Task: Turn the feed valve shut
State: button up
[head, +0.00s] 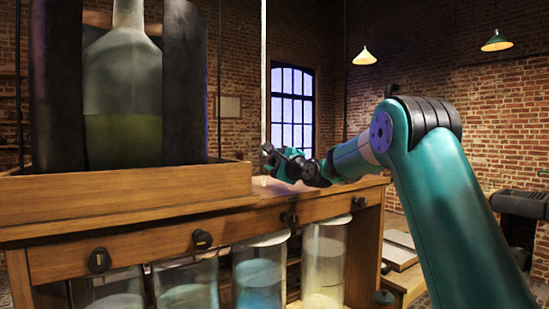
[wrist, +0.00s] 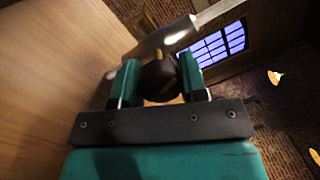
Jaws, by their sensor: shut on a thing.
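The feed valve shows in the wrist view as a dark rounded knob (wrist: 159,82) beside a grey metal body (wrist: 165,40). My gripper (wrist: 158,76) has its two teal fingers on either side of the knob and is shut on it. In the head view my gripper (head: 270,160) is at the foot of a thin pale vertical pipe (head: 263,80), above the back right of the bench. The valve is too small and covered there to make out. How far the knob is turned cannot be told.
The wooden bench (head: 130,228) has several black knobs along its front and glass jars (head: 260,275) below. A large bottle (head: 122,95) between dark uprights stands in a wooden tray (head: 120,195) at left. Lamps (head: 364,56) hang at back right.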

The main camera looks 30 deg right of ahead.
jog(key=shift+m+h+p, duration=0.4)
jog(key=shift+m+p, duration=0.85)
jog(key=shift+m, duration=1.25)
jog(key=o, duration=0.9)
jog(key=s+b, duration=0.2)
jog(key=s, duration=0.3)
jog(key=s+f+b, duration=0.1)
jog(key=s+b, duration=0.2)
jog(key=s, duration=0.3)
jog(key=s+f+b, duration=0.1)
jog(key=s+b, duration=0.1)
jog(key=s, duration=0.4)
jog(key=shift+s+d, duration=0.2)
jog(key=shift+d, duration=0.1)
jog(key=shift+r, duration=0.1)
